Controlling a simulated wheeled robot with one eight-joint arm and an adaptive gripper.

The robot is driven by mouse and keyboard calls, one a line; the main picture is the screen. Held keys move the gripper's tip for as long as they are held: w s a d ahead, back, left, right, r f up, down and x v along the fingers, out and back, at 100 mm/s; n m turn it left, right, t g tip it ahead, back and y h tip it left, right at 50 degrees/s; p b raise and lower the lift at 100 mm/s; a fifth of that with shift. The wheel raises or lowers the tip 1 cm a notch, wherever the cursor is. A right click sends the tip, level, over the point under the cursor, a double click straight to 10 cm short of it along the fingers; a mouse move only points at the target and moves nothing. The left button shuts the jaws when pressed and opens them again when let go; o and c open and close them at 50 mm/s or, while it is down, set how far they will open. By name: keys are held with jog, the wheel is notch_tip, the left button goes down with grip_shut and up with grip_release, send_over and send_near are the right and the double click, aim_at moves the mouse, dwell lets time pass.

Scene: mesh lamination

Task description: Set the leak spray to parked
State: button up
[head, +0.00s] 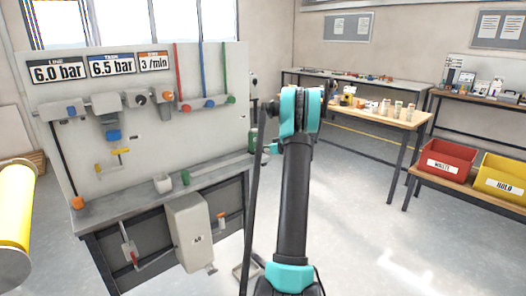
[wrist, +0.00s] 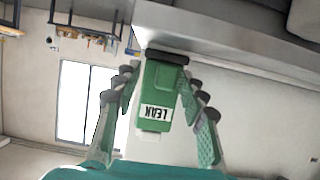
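The leak spray (wrist: 160,85) is a green bottle with a white LEAK label, upside down in the wrist view. Its dark end is by a grey surface. My gripper (wrist: 158,105) has its fingers spread on either side of the bottle; a gap shows on the left, and contact on the right is unclear. In the head view my gripper is mostly hidden behind my arm. A green piece (head: 252,141) shows just left of my arm there; I cannot tell whether it is the spray.
The workbench (head: 120,207) with its pneumatic panel (head: 135,140) stands at left. A small green cylinder (head: 185,177) and a white cup (head: 162,184) are on it. A wooden table (head: 375,116) holds several small items. Red (head: 445,160) and yellow (head: 500,180) bins are at right. Floor between is clear.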

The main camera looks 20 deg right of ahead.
jog(key=v, duration=1.2)
jog(key=shift+r, duration=0.1)
